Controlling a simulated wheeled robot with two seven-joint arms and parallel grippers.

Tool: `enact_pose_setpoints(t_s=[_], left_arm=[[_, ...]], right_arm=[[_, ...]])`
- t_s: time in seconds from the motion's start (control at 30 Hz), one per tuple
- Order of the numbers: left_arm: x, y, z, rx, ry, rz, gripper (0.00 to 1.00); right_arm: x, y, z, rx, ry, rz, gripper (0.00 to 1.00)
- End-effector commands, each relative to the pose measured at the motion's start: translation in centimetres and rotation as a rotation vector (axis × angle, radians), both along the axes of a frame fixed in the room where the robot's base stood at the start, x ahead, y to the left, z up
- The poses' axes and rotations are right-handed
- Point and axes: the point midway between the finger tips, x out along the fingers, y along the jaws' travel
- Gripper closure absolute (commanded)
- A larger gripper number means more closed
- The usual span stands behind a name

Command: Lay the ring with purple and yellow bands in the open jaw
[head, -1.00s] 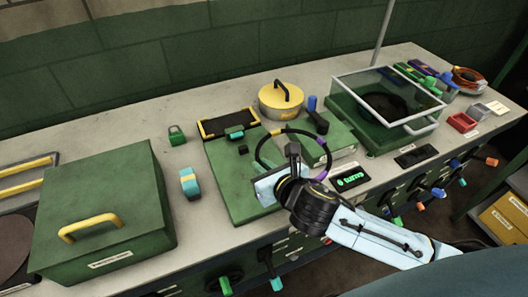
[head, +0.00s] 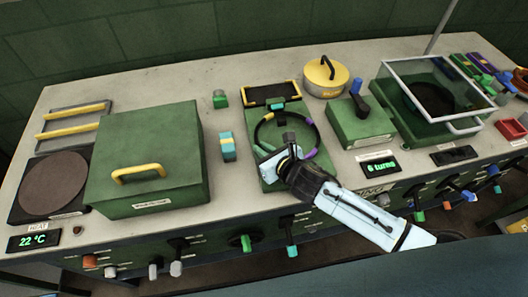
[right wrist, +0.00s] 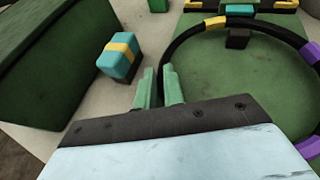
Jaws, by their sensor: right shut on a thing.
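The black ring (head: 269,117) with purple and yellow bands is over the green base plate of the jaw device. My right gripper (head: 272,162) is shut on the ring's near left side. In the right wrist view the ring (right wrist: 209,23) curves away to the right from the fingers (right wrist: 158,90). The black-and-yellow jaw (head: 270,93) is at the far end of the plate, with a teal piece at its near edge. The ring's far side is close to this jaw; I cannot tell whether it touches. My left gripper is out of view.
A teal block with a yellow band (head: 227,146) and a large green box (head: 150,150) stand to the left. A yellow lidded pot (head: 325,77) is behind.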

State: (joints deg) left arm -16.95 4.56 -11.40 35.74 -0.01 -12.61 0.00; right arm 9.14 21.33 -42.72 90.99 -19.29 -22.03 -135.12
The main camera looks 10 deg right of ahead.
Motion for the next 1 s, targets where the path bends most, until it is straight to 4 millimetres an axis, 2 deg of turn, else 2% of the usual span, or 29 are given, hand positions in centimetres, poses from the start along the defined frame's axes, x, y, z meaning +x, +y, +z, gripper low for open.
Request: enact_pose_setpoints(t_s=[0.1, 0.33, 0.37, 0.53, 0.83, 1.0], left_arm=[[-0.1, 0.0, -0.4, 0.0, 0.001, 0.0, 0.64], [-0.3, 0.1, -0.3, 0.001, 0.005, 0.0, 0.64], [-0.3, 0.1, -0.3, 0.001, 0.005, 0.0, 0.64], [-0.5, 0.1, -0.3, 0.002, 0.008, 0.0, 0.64], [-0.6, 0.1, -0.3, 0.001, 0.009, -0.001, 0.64], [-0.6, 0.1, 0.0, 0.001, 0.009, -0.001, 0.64]], right_arm=[[0.0, 0.0, -1.1, 0.001, -0.002, 0.0, 1.0], [0.0, 0.0, -1.0, -0.001, -0.003, 0.001, 1.0], [0.0, 0.0, -1.1, -0.001, 0.0, 0.0, 0.89], [0.0, 0.0, -1.0, 0.0, -0.001, 0.0, 0.69], [-0.1, -0.1, -1.0, -0.001, 0.0, 0.0, 0.69], [-1.6, -0.8, -0.4, -0.001, 0.001, 0.0, 0.69]])
